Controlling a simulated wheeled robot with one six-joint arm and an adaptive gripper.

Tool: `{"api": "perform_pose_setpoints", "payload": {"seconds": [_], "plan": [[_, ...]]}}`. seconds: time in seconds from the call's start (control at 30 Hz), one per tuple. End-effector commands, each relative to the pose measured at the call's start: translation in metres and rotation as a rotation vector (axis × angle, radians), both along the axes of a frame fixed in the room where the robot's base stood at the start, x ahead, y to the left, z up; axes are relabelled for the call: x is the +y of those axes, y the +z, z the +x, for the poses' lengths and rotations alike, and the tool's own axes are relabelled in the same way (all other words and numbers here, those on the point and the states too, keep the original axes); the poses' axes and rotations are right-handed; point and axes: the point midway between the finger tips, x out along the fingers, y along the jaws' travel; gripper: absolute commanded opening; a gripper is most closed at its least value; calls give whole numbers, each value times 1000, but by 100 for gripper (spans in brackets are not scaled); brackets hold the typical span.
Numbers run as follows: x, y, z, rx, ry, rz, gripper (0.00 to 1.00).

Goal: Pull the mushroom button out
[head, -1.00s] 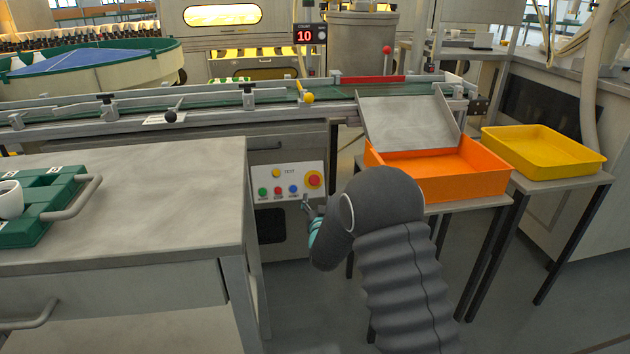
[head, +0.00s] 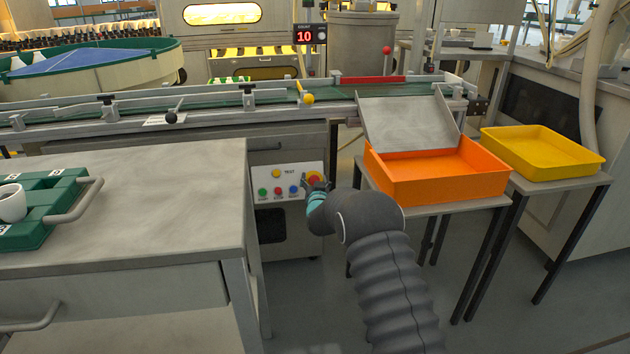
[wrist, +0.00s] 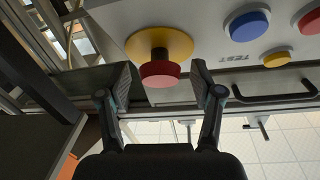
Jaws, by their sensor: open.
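The mushroom button (wrist: 160,73) shows in the wrist view as a red cap on a dark stem in front of a yellow disc (wrist: 178,43). In the head view the button (head: 314,178) is at the right end of the white control panel (head: 265,194), partly hidden by my gripper. My gripper (head: 317,187) is right at the panel. In the wrist view its two open fingers (wrist: 160,80) stand on either side of the red cap, with a gap visible on each side. Nothing is held.
Other panel buttons, such as a blue one (wrist: 247,24) and a small yellow one (wrist: 276,58), sit beside it. A grey workbench (head: 150,190) stands at left. An orange tray (head: 440,183) is at right. The conveyor (head: 220,103) runs above the panel.

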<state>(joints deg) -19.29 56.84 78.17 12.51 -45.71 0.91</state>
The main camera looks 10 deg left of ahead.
Motion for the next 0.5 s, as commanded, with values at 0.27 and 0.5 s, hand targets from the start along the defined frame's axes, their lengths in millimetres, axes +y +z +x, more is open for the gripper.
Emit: {"api": "perform_pose_setpoints", "payload": {"seconds": [0.27, 0.5], "plan": [[0, 0, 1, 0, 0, 0, 66], [0, 0, 1, 0, 0, 0, 11]]}}
